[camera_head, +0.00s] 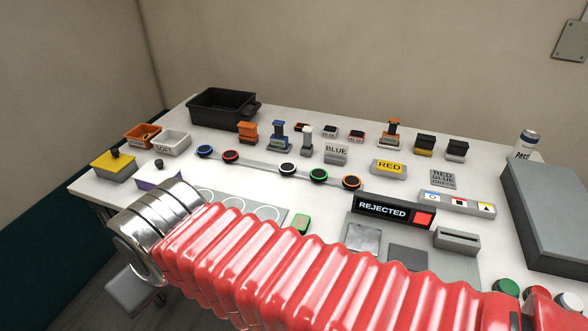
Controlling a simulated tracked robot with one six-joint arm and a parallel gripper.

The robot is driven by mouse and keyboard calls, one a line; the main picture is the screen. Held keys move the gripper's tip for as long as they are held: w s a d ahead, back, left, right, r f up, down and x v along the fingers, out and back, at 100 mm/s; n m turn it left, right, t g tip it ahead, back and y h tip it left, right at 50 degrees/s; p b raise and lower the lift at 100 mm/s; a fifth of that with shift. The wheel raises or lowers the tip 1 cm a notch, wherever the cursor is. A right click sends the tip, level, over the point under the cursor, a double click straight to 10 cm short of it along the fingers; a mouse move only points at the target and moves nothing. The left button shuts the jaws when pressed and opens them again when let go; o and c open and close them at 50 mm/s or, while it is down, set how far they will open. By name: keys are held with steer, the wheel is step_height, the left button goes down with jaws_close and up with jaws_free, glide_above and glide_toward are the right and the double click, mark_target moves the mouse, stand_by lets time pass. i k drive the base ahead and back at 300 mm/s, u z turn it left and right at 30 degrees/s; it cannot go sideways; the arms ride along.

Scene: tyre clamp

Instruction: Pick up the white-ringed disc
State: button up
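The white-ringed disc (287,169) is a small black disc with a pale ring. It sits in the middle of a row on a narrow grey strip (258,163) on the table. A red-ringed disc (230,156) and a blue-ringed disc (204,151) are to its left. A green-ringed disc (318,175) and an orange-ringed disc (351,183) are to its right. My red ribbed arm crosses the foreground and ends in a metal joint at the left. No gripper fingers show. The white-ringed disc is uncovered, and nothing touches it from above.
A REJECTED sign (393,211) stands front right, and a large grey box (548,215) at the right edge. My arm hides part of the front table.

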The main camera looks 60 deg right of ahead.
mark_target(288, 168)
steer(key=i, duration=1)
